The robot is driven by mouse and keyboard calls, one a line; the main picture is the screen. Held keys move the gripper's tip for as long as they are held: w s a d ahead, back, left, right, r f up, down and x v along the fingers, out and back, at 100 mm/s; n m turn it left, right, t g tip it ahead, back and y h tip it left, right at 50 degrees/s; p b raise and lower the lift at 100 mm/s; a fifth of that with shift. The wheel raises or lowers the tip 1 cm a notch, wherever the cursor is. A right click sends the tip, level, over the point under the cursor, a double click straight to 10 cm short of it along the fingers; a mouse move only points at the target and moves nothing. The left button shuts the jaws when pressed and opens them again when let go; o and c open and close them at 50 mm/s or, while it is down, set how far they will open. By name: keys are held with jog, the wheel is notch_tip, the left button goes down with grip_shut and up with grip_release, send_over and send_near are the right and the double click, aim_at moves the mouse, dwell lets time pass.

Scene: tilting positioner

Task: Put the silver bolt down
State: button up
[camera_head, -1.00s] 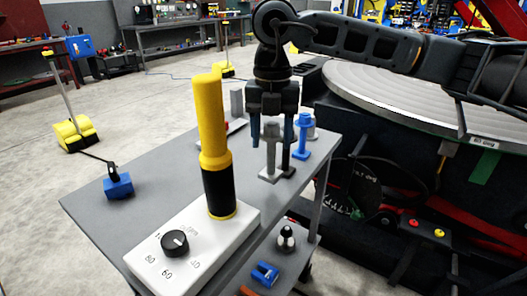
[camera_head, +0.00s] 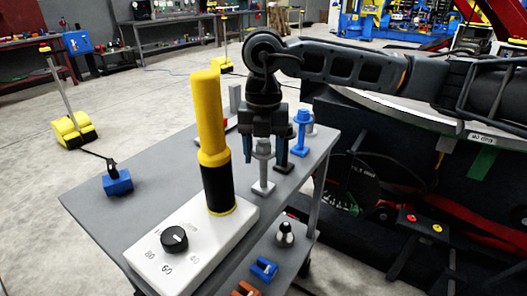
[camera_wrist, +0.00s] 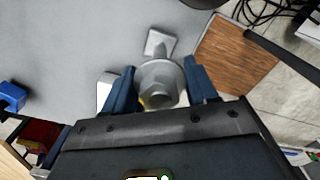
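The silver bolt (camera_head: 263,172) stands upright, head up and square foot down, over the right part of the grey table. Its head (camera_wrist: 160,84) sits between my fingers in the wrist view. My gripper (camera_head: 265,152) points straight down and is shut on the bolt near its head; the blue fingers (camera_wrist: 161,86) lie close on either side. The square foot shows beyond the head in the wrist view. I cannot tell whether the foot touches the table top (camera_head: 150,160) or hangs just above it.
A dark bolt (camera_head: 283,158) stands close behind, with a blue bolt (camera_head: 301,130) beyond it. A white control box (camera_head: 195,240) with a tall yellow and black handle (camera_head: 214,140) stands left. A blue block (camera_head: 117,183) lies far left. The table's right edge is close.

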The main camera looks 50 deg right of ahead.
jog(key=o, duration=0.4)
jog(key=shift+r, duration=0.1)
notch_tip(320, 180, up, 12)
jog(key=shift+r, duration=0.1)
dwell(0.4)
jog(key=shift+s, duration=0.1)
dwell(0.5)
